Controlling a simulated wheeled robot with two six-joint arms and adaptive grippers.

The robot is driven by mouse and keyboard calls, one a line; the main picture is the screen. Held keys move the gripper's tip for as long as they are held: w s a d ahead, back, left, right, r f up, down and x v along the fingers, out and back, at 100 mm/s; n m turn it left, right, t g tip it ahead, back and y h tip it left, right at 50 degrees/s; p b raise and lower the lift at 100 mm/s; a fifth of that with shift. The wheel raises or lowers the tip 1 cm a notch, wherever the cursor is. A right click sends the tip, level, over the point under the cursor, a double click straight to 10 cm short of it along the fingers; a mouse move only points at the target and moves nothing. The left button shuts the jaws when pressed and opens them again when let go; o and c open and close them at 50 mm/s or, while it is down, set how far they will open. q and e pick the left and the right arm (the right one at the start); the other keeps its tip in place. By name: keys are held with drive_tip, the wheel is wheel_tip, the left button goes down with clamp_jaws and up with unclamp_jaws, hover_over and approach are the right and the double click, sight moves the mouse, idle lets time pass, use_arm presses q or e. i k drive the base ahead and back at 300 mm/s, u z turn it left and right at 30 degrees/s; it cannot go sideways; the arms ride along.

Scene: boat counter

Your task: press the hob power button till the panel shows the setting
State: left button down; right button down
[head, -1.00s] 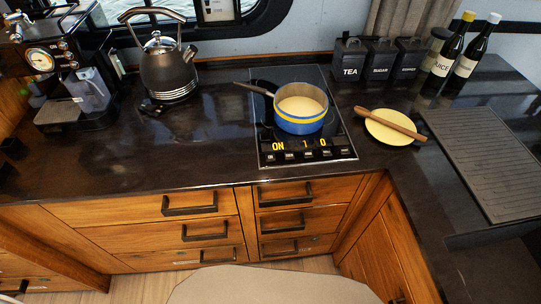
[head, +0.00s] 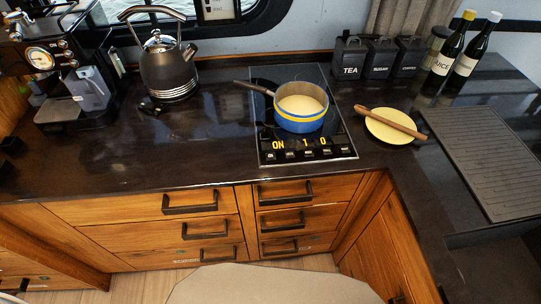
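The black glass hob (head: 265,85) is set into the dark counter near the middle of the head view. Its panel display (head: 300,142) is lit and reads "ON 1 0" in yellow. A row of several small buttons (head: 308,154) runs along the hob's front edge below the display; their labels are too small to read. A blue pot with a yellow band (head: 301,123) stands on the hob, holding something cream-coloured, its handle pointing left. Nothing is touching the buttons. Neither of my grippers can be made out clearly in this view.
A black kettle (head: 167,70) stands left of the hob, a coffee machine (head: 75,85) farther left. Canisters (head: 380,58) and bottles (head: 445,58) stand at the back right. The front-left counter is clear.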

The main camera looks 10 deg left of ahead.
sight(270, 157)
drive_tip(key=k, duration=1.3)
drive_tip(key=z, duration=0.65)
drive_tip(key=i, duration=0.95)
drive_tip(key=z, duration=0.2)
